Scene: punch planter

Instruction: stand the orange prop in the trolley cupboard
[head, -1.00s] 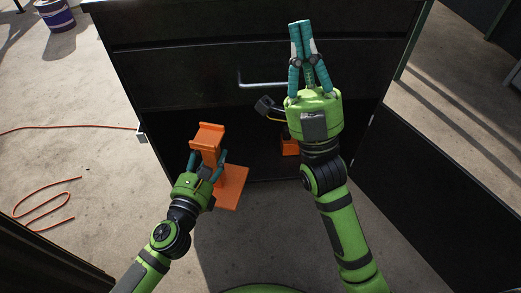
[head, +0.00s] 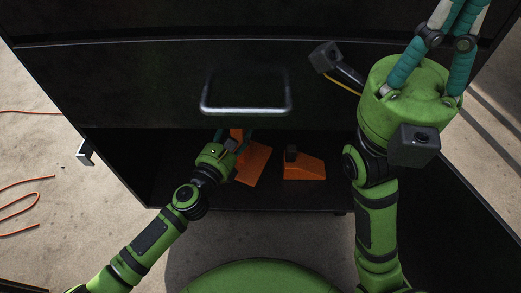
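The orange prop (head: 256,165), a post on a flat square base, is inside the open lower cupboard of the dark trolley (head: 130,95). My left gripper (head: 238,137) reaches in from the left and is shut around the post. I cannot tell if the base touches the cupboard floor (head: 250,197). My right gripper (head: 455,35) is raised at the top right, outside the cupboard, empty, its fingers close together with the tips cut off by the frame.
An orange wedge-shaped block (head: 304,168) with a black knob sits in the cupboard just right of the prop. A drawer handle (head: 245,108) sticks out above the opening. A dark open door panel (head: 450,220) lies at the right. An orange cable (head: 25,205) lies on the floor at left.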

